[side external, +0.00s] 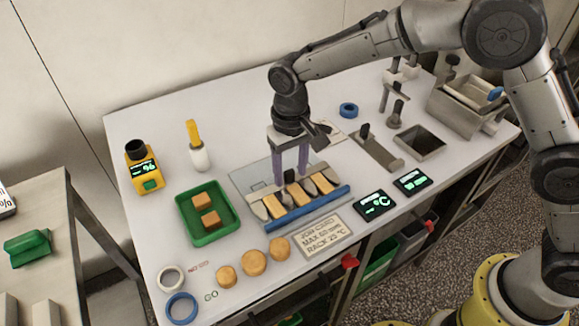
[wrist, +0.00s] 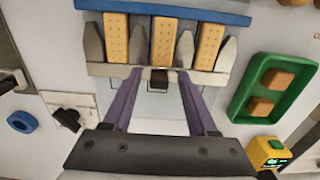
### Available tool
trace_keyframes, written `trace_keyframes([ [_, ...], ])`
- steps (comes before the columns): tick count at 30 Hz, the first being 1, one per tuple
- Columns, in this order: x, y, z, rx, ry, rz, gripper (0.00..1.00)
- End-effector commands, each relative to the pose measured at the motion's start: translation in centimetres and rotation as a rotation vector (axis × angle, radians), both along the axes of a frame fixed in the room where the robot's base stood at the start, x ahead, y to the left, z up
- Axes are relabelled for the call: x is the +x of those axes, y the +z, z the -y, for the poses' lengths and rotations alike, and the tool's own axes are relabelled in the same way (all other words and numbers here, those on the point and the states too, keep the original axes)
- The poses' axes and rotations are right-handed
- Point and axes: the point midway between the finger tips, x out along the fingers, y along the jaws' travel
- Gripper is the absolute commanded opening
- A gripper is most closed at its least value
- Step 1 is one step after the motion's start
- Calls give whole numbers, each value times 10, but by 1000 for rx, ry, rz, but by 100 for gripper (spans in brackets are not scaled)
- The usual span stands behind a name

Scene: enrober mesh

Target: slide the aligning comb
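The aligning comb is a pale bar with tapered grey teeth (side external: 258,210) and a small black knob (wrist: 158,80); in the wrist view its bar (wrist: 105,70) runs across the middle. Three tan rectangular biscuits (side external: 298,194) lie between the teeth, their far ends at or near a blue rail (side external: 318,206) in the wrist view (wrist: 200,12). My gripper (wrist: 160,73) has its two purple fingers apart, one on each side of the knob. Gaps show between knob and fingers. In the side view my gripper (side external: 290,179) is low over the comb; whether the fingertips touch the bar is unclear.
A green tray (side external: 181,210) with two tan blocks stands left of the mesh plate. A job card (side external: 325,236), round biscuits (side external: 254,262) and rings (side external: 181,308) lie along the front. Displays (side external: 374,205) and a metal bin (side external: 419,142) stand to the right.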

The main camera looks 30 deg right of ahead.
Motion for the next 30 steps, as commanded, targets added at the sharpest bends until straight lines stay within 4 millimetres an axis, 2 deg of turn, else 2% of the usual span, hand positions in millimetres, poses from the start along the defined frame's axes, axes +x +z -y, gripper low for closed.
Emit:
trace_keyframes([
  [8,2,0,0,0,-1,4,60],
  [13,3,12,0,2,-1,8,60],
  [17,3,35,0,3,-1,9,60],
  [24,2,88,0,2,0,8,60],
  [30,2,121,0,2,0,6,60],
])
